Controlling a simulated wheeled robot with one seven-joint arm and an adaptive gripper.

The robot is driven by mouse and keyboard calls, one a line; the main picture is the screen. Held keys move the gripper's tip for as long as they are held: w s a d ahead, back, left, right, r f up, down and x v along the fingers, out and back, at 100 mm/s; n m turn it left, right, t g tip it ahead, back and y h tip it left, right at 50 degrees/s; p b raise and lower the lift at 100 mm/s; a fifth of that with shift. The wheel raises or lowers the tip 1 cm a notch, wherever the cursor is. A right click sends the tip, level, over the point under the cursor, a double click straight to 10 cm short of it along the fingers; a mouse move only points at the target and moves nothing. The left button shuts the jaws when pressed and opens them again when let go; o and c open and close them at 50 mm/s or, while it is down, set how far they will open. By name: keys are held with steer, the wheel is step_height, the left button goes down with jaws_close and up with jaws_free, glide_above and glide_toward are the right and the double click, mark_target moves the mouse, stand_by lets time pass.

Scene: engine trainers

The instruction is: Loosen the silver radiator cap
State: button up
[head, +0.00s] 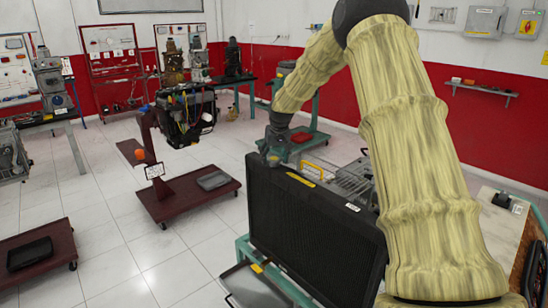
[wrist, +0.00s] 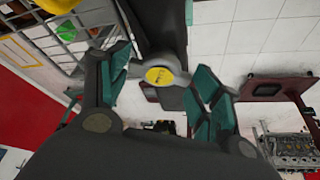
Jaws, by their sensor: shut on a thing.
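The silver radiator cap (wrist: 165,58) shows in the wrist view, with a round yellow label in its middle and metal ears at its sides. My gripper (wrist: 157,82) has its teal-padded fingers on either side of the cap and is shut on it. In the head view my gripper (head: 271,155) is at the top left corner of the black radiator (head: 312,236). There the cap is hidden behind the gripper and cannot be made out.
A yellow label (head: 301,180) lies along the radiator's top edge. Engine parts and a yellow-handled frame (head: 312,170) stand close behind it. A red engine stand (head: 188,195) is to the left, with open tiled floor (head: 160,256) between.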

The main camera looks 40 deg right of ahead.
steer(key=n, duration=0.1)
steer(key=n+y, duration=0.1)
steer(key=n, duration=0.1)
steer(key=n+y, duration=0.1)
steer(key=n, duration=0.1)
steer(key=shift+d, duration=0.3)
stand_by(0.4)
steer(key=o, duration=1)
steer(key=v, duration=1.2)
steer(key=shift+d, duration=0.1)
